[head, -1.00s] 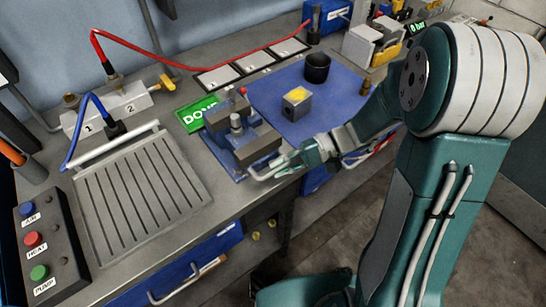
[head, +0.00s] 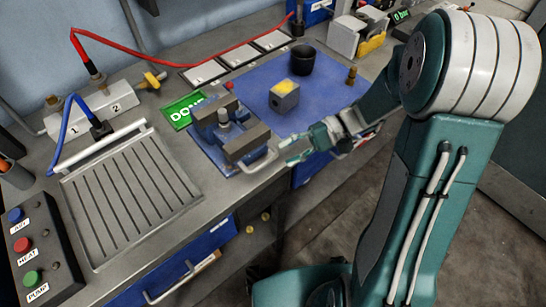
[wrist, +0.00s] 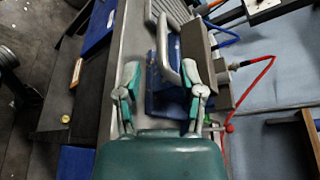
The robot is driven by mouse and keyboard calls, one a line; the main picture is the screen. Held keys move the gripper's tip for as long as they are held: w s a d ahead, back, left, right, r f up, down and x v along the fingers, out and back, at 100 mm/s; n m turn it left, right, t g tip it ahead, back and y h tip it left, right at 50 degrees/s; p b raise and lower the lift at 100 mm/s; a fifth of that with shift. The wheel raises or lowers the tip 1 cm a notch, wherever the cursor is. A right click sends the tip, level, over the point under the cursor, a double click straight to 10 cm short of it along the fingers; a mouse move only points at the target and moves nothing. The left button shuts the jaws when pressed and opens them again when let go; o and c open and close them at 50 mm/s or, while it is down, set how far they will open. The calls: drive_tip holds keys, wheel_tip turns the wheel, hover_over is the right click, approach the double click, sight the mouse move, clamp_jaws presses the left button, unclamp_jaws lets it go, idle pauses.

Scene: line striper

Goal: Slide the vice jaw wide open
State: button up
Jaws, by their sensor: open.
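The vice sits on a blue base on the bench. Its dark front jaw (head: 247,142) stands apart from the back jaw (head: 209,110), with a gap and a grey post between them. A pale U-shaped handle (head: 263,160) sticks out from the front jaw towards the bench edge. My gripper (head: 288,149) is open just right of the handle, at about its height. In the wrist view the handle (wrist: 166,50) lies ahead of and partly between the spread fingers (wrist: 160,80). I cannot tell whether a finger touches it. The front jaw (wrist: 197,50) is beyond it.
A blue mat (head: 318,95) holds a grey block with a yellow top (head: 284,96) and a black cup (head: 301,60). A green "DONE" plate (head: 185,110) lies behind the vice. A ribbed tray (head: 130,195) is to the left. Blue drawers are below the bench edge.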

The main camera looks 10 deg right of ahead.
drive_tip(key=v, duration=0.7)
idle(0.3)
drive_tip(key=s+r+n+t+h, duration=0.3)
drive_tip(key=s+r+t+h, duration=0.6)
drive_tip(key=h, duration=0.5)
drive_tip(key=s+d+t, duration=0.1)
drive_tip(key=s, duration=0.1)
drive_tip(key=shift+s+h, duration=0.4)
